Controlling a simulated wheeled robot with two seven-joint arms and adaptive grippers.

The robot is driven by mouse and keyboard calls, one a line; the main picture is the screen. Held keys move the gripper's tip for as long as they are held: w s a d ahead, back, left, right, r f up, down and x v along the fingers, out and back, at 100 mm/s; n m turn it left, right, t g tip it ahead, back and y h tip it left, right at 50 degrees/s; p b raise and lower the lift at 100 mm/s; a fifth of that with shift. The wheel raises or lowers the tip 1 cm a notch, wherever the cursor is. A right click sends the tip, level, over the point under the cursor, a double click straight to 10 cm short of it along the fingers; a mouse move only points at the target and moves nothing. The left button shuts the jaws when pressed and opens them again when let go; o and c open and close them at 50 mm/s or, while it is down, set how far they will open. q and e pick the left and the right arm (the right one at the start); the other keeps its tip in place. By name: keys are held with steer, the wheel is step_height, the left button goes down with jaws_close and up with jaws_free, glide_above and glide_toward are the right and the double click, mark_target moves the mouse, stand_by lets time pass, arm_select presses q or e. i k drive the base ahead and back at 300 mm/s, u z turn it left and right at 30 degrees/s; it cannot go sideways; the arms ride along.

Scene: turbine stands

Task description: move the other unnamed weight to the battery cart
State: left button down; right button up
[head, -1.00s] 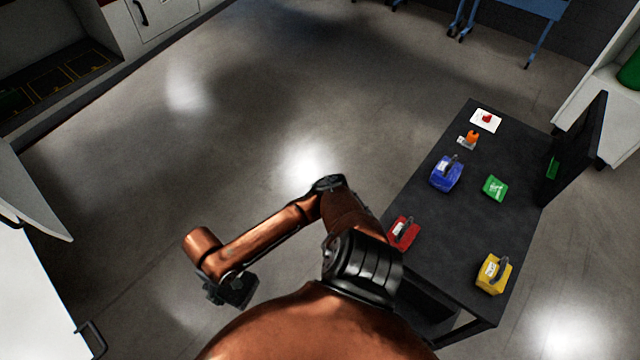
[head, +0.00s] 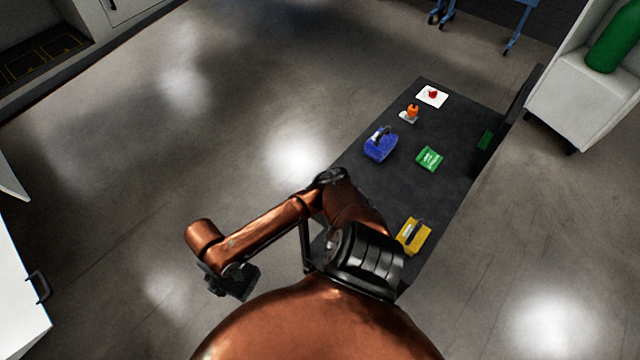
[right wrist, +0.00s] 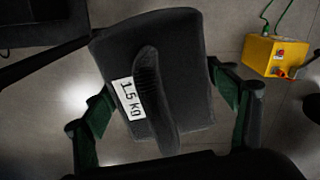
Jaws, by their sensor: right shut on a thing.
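A black weight (right wrist: 112,62) with a raised handle and a white "1.5 KG" label fills the middle of the right wrist view. My right gripper (right wrist: 170,108) is shut on it, with a green-padded finger at each side; floor shows beyond it. A yellow box (right wrist: 275,56) with red sockets and green cables is at the upper right of the wrist view. I cannot tell whether it belongs to the battery cart.
A black table (head: 375,200) bears a blue weight (head: 380,146), a yellow weight (head: 413,236), a green block (head: 429,158) and small items. A white cabinet with a green cylinder (head: 612,42) stands at the right. The floor left of the table is clear.

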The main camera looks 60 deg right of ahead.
mark_target(430, 197)
steer(key=k, duration=1.75)
steer(key=u, duration=2.25)
steer(key=k, duration=0.95)
steer(key=z, duration=2.65)
